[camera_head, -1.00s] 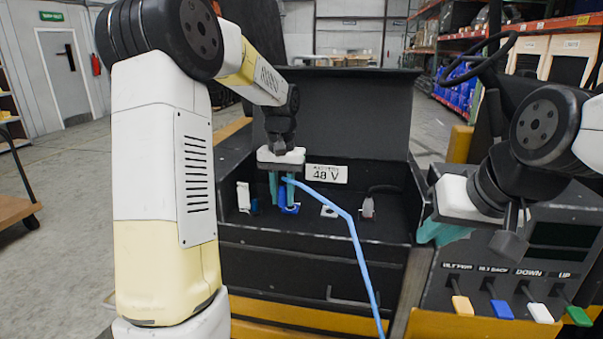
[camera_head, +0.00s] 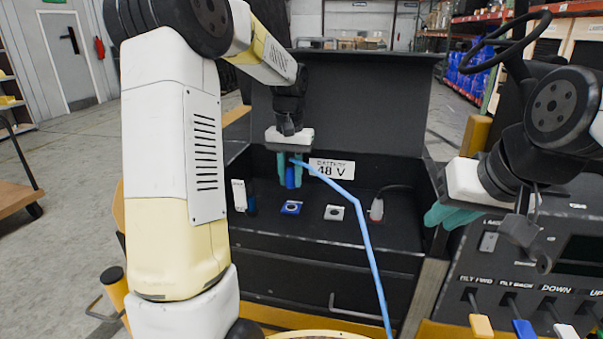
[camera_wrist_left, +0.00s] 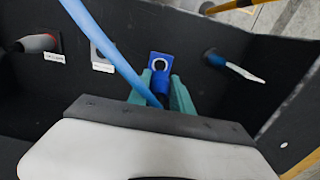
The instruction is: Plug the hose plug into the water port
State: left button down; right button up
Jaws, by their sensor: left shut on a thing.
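The blue hose plug (camera_head: 291,176) is between the teal fingers of my left gripper (camera_head: 297,182), which is shut on it. A light blue hose (camera_head: 362,236) runs from the plug down toward the front. The water port (camera_head: 291,207) is a blue square plate with a round hole on the black box floor. In the head view the plug is apart from the port and above it. In the left wrist view the port (camera_wrist_left: 163,63) shows just beyond the plug (camera_wrist_left: 159,86). My right gripper (camera_head: 455,216) hangs empty right of the box; its finger gap is unclear.
A white plate with a hole (camera_head: 334,212) and a grey-and-red connector (camera_head: 377,209) are right of the port. A white tag with a blue connector (camera_head: 240,196) is to its left. The raised black lid (camera_head: 345,110) stands behind. A lever panel (camera_head: 530,265) is at right.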

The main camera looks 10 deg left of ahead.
aim_at(291, 187)
pick_arm(q)
jog(key=shift+f, duration=2.7)
jog(key=shift+s+f, duration=0.1)
jog(key=shift+f, duration=0.45)
jog(key=c, duration=1.1)
grip_release()
jog(key=shift+o, duration=0.2)
notch_tip(291, 187, up, 7)
jog(key=shift+r, duration=0.4)
